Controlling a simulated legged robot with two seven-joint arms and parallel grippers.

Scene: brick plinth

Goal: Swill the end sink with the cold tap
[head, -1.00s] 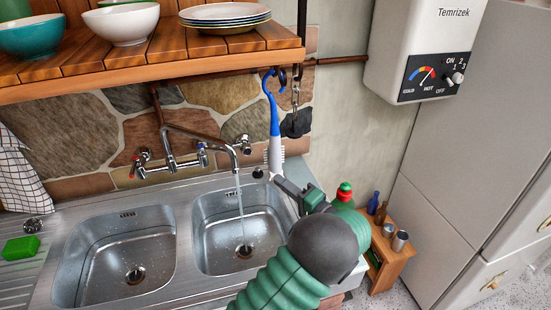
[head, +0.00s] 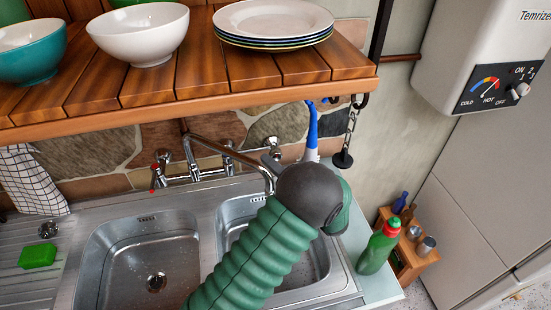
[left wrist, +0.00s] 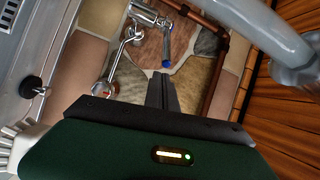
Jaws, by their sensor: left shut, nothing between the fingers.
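The right-hand basin (head: 228,212) of the double sink is largely covered by my left arm. The wall mixer has a red-marked tap (head: 154,178) on the left and a blue-marked tap (head: 229,160) on the right. The spout (head: 235,153) bends down over the right basin; its outflow is hidden. My left gripper (head: 269,163) is mostly hidden by its own wrist. In the left wrist view its shut, empty fingers (left wrist: 161,80) point at the blue tip of a tap (left wrist: 167,63), very close; I cannot tell whether they touch. My right gripper is not in view.
A wooden shelf (head: 200,98) with bowls and plates (head: 272,22) overhangs the taps. A green bottle (head: 380,248) stands at the sink's right end. The left basin (head: 110,250) is clear.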

